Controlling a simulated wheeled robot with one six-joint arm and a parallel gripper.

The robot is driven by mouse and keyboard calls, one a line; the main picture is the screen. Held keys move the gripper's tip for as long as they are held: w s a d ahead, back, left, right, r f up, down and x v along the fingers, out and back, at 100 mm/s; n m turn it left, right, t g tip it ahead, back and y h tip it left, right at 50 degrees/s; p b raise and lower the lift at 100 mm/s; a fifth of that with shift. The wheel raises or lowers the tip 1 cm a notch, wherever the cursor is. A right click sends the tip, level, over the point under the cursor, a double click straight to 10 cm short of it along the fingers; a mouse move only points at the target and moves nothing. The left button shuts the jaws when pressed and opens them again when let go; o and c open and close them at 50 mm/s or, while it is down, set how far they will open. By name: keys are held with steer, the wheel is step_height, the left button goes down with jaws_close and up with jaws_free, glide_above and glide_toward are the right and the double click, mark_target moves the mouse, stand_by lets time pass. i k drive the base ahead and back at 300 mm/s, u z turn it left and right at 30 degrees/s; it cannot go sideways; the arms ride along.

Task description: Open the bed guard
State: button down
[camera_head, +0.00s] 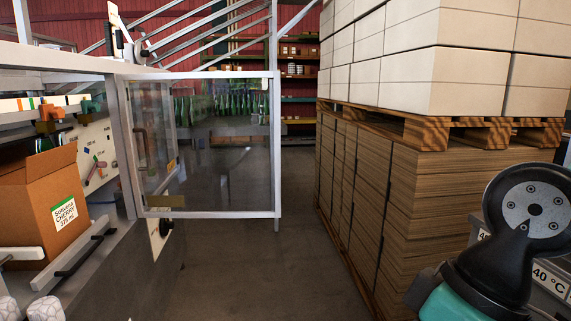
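The guard, a clear panel in a pale metal frame (277,145), is at left centre in the head view. Its left side meets the machine's upright post (124,150), and the panel stands out to the right over the aisle, swung away from the machine's side. Several green bottles show through it. A dark upright handle shows near its left side; I cannot tell which panel it is on. My gripper is not in view. A black and teal part at the lower right seems to be my own arm.
An open cardboard box (35,210) with a cherry label sits inside the machine at left. Pallet stacks of white boxes (440,80) and brown sheets (400,200) line the right. The floor (265,265) between is clear.

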mark_target(177, 201)
steer(key=z, duration=0.75)
steer(key=i, duration=1.05)
steer(key=u, duration=0.75)
steer(key=i, duration=0.65)
steer(key=u, duration=0.7)
